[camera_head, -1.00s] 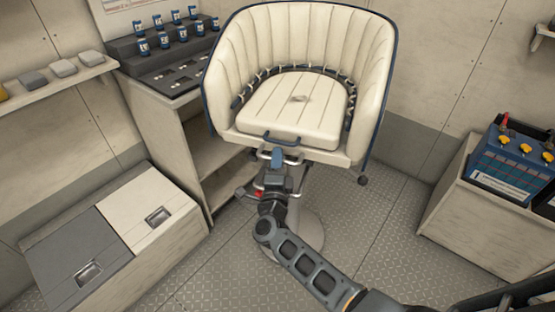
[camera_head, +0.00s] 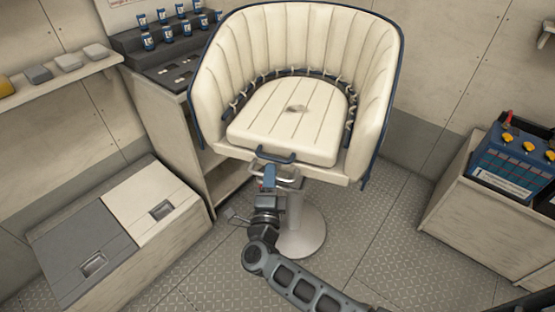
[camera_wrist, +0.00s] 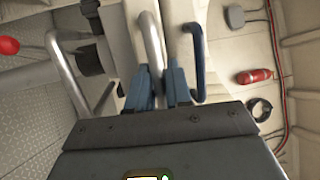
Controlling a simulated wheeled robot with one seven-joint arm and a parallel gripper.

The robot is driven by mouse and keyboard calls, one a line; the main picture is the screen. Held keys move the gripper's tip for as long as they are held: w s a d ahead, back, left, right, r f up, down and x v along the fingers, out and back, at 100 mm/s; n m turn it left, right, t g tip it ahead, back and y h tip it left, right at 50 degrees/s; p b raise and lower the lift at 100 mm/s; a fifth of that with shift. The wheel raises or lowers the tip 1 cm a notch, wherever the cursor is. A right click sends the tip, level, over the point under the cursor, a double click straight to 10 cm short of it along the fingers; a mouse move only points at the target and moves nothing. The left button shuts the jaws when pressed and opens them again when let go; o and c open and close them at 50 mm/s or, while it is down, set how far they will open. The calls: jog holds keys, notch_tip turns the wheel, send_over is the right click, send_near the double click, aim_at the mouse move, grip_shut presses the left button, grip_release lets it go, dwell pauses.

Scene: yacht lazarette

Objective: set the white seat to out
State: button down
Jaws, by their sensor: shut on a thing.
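The white seat (camera_head: 290,108) is a cream padded bucket chair with blue edging, on a round metal pedestal (camera_head: 308,236). A blue handle (camera_head: 273,158) is at the front of its cushion. A silver bar (camera_head: 291,181) sits below the front edge; it also shows in the wrist view (camera_wrist: 151,42). My gripper (camera_head: 269,178) is under the front edge, shut on the silver bar. In the wrist view its blue fingers (camera_wrist: 160,84) close around the bar, with the blue handle (camera_wrist: 197,65) just to their right. The exact contact is partly hidden by the fingers.
A low locker with grey and cream lids (camera_head: 140,197) stands at left. A counter (camera_head: 178,82) with several blue-capped jars is behind the seat's left. A blue battery (camera_head: 508,163) sits on a bench at right. The tread-plate floor (camera_head: 395,245) between is clear.

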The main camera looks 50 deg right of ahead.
jog(key=shift+s+a, duration=0.25)
jog(key=shift+a, duration=0.4)
jog(key=c, duration=1.1)
grip_release()
jog(key=b+v, duration=0.1)
jog(key=v, duration=0.6)
jog(key=shift+s+a+f+b, duration=0.1)
jog(key=shift+s+a+b, duration=0.15)
jog(key=shift+a+b, duration=0.1)
